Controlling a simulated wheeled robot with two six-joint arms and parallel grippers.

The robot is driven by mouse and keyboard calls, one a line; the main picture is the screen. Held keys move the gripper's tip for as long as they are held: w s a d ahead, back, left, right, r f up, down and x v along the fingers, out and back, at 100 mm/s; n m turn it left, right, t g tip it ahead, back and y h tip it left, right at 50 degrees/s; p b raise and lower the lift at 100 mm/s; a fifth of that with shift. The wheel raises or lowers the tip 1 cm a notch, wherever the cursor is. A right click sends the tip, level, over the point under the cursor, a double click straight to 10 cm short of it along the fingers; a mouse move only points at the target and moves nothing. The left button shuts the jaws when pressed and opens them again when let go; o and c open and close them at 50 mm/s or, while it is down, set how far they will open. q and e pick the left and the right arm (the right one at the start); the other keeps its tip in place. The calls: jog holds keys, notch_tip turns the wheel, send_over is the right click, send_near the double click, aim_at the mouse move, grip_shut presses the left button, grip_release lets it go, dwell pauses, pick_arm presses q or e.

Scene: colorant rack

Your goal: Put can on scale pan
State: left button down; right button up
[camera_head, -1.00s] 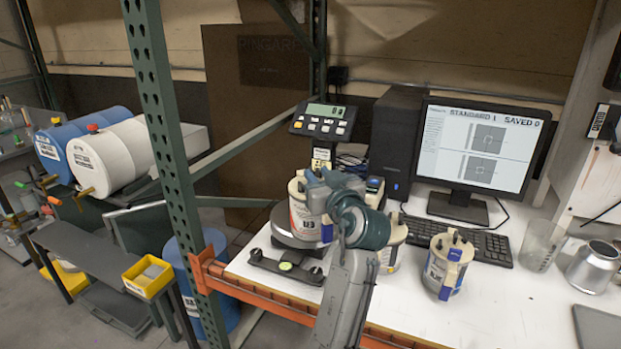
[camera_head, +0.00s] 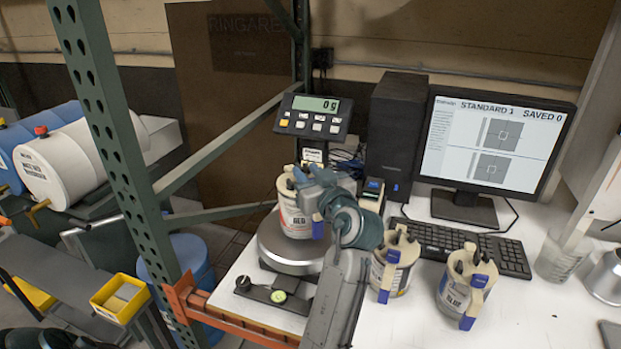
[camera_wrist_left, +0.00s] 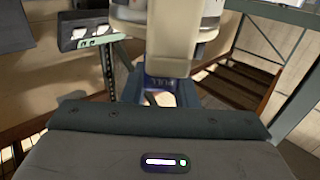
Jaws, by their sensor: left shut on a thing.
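A white can with a printed label (camera_head: 293,219) is over the round metal scale pan (camera_head: 288,261) in the head view. My left gripper (camera_head: 314,194) is shut on the can from its right side, and the can is upright. Its lower edge overlaps the pan in the picture; I cannot tell whether it touches. The scale display (camera_head: 314,105) behind reads 0 g. In the left wrist view the can (camera_wrist_left: 166,37) fills the top middle, close in front of the gripper, and its upper part is cut off. My right gripper is not in view.
Two more cans, a middle one (camera_head: 391,268) and a blue-labelled one (camera_head: 467,285), stand on the white bench right of my arm. A keyboard (camera_head: 465,247), monitor (camera_head: 491,148) and black computer tower (camera_head: 395,130) are behind. A green rack post (camera_head: 118,150) rises at the left.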

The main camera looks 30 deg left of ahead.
pick_arm(q)
jog(key=shift+s+d+f, duration=0.15)
jog(key=shift+s+f, duration=0.1)
jog(key=shift+f, duration=0.35)
jog(key=shift+w+f, duration=0.1)
jog(key=shift+f, duration=0.05)
jog(key=shift+w+a, duration=0.15)
jog(key=shift+a, duration=0.2)
jog(key=c, duration=1.6)
grip_release()
jog(key=shift+f, duration=0.25)
jog(key=o, duration=0.4)
jog(key=shift+r, duration=0.1)
jog(key=shift+c, duration=0.2)
jog(key=shift+o, duration=0.5)
jog(key=shift+d+r, duration=0.1)
jog(key=shift+d, duration=0.15)
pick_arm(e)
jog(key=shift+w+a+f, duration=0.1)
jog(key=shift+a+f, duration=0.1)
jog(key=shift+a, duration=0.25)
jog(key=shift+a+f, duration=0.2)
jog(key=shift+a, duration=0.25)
pick_arm(q)
jog(key=shift+a, duration=0.15)
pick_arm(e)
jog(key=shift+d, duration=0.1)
